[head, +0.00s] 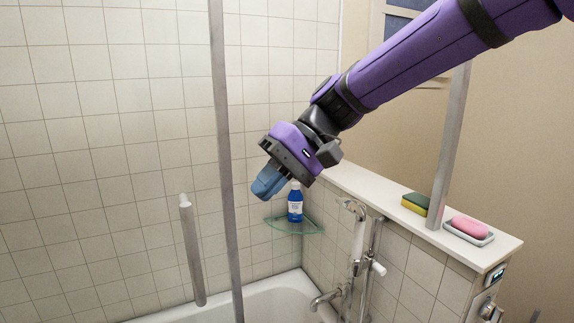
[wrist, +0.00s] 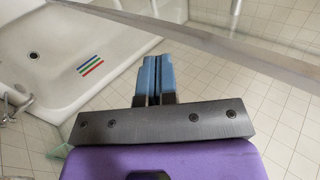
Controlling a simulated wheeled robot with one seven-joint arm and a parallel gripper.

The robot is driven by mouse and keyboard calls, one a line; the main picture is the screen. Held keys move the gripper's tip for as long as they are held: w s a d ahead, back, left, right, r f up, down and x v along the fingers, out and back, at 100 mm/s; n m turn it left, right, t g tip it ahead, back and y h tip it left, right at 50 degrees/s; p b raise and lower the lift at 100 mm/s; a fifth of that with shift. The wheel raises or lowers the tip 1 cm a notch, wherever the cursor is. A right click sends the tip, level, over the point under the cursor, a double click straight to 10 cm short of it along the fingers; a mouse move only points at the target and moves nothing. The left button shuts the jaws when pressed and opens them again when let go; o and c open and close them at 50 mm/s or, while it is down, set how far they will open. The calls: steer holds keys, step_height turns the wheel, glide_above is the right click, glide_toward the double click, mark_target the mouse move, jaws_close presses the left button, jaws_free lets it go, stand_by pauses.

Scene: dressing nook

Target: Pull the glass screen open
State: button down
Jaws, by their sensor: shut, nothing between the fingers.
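The glass screen is clear, so I mostly see its grey metal edge post (head: 223,150), which runs upright in the head view. A pale upright bar handle (head: 193,252) shows left of that post, lower down. A grey rail (wrist: 215,42) that looks like part of the screen's frame crosses the wrist view diagonally. My gripper (head: 266,188) has blue fingers, shut and empty, pointing down and left, right of the post and well apart from the handle in the picture. The shut fingers also show in the wrist view (wrist: 158,66). The handle does not show clearly there.
A white bathtub (wrist: 60,95) lies below. A blue bottle (head: 295,204) stands on a glass corner shelf (head: 285,226). A ledge (head: 375,195) at right bears a sponge (head: 415,204), pink soap (head: 469,226) and a second post (head: 449,150). Shower fittings (head: 357,245) are below it.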

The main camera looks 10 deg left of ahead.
mark_target(23, 228)
steer(key=shift+s+a+r, duration=0.1)
steer(key=shift+s+a, duration=0.3)
steer(key=shift+a, duration=0.25)
steer(key=shift+s+a, duration=0.4)
steer(key=shift+a, duration=0.2)
steer(key=shift+s, duration=0.1)
steer(key=s+a, duration=0.5)
steer(key=a, duration=0.3)
steer(key=s+a, duration=0.5)
steer(key=a, duration=0.3)
steer(key=s+a, duration=0.5)
steer(key=a, duration=0.3)
steer(key=shift+a, duration=0.2)
steer(key=shift+w, duration=0.15)
